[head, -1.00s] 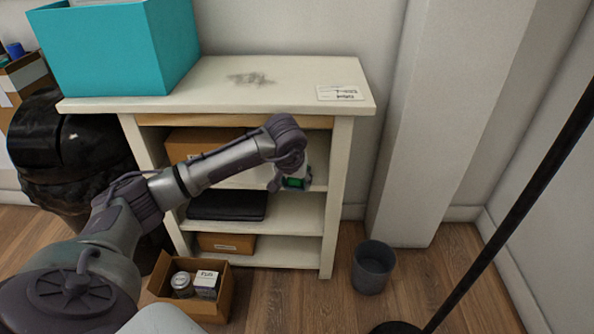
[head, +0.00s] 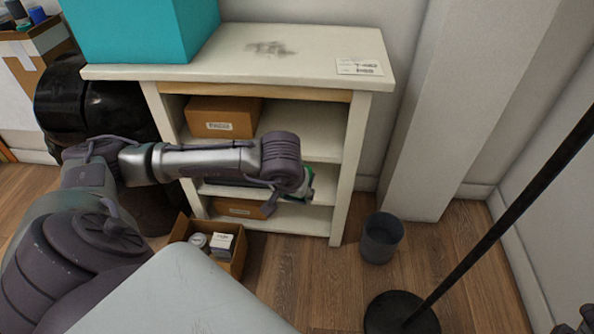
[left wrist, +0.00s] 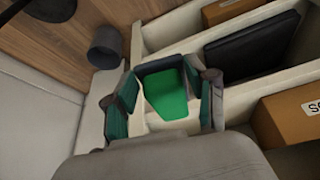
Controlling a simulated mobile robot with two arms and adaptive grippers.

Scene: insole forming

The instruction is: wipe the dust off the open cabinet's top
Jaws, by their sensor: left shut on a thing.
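The open cabinet's white top (head: 310,68) carries a grey dust smudge (head: 270,48) near the middle of its back half. My left gripper (head: 303,190) is in front of the cabinet's lower shelves, well below the top. It is shut on a green block (left wrist: 167,95), which shows between the fingers in the left wrist view; its dark far end also shows there. In the head view the block is mostly hidden by the gripper. A small dark part of my right gripper (head: 583,320) shows at the bottom right corner; its jaws cannot be made out.
A teal box (head: 145,32) stands on the top's left end and a white label card (head: 359,67) lies at its right. A grey bin (head: 381,238), a black pole stand (head: 402,313) and an open carton (head: 238,262) stand on the floor. A white pillar (head: 450,110) rises right of the cabinet.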

